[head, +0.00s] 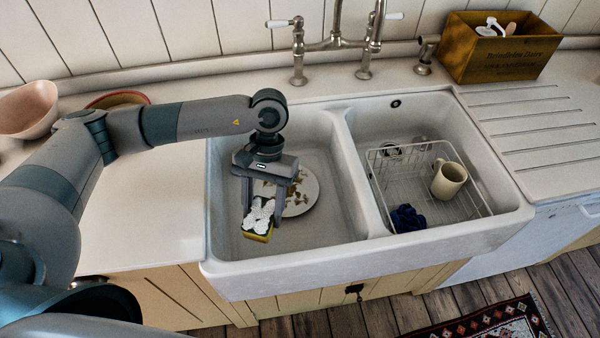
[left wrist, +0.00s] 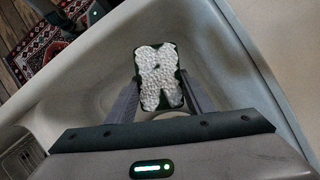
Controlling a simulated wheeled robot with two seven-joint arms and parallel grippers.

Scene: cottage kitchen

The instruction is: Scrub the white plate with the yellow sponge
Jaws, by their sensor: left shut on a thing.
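The white plate (head: 300,193) lies in the left basin of the sink, with brown stains on its face. My gripper hides part of it. My left gripper (head: 262,205) is inside that basin, in front of and to the left of the plate. It is shut on the yellow sponge (head: 257,229), which has white foam on top and a dark green layer. The sponge also shows between the fingers in the left wrist view (left wrist: 158,78). In the head view the sponge appears apart from the plate. My right gripper is not in view.
The double sink (head: 290,285) has a divider between its basins. The right basin holds a wire rack (head: 440,205) with a beige mug (head: 449,180) and a dark blue cloth (head: 407,217). A tap (head: 335,42) stands behind. A wooden box (head: 495,48) and a pink bowl (head: 28,108) sit on the counter.

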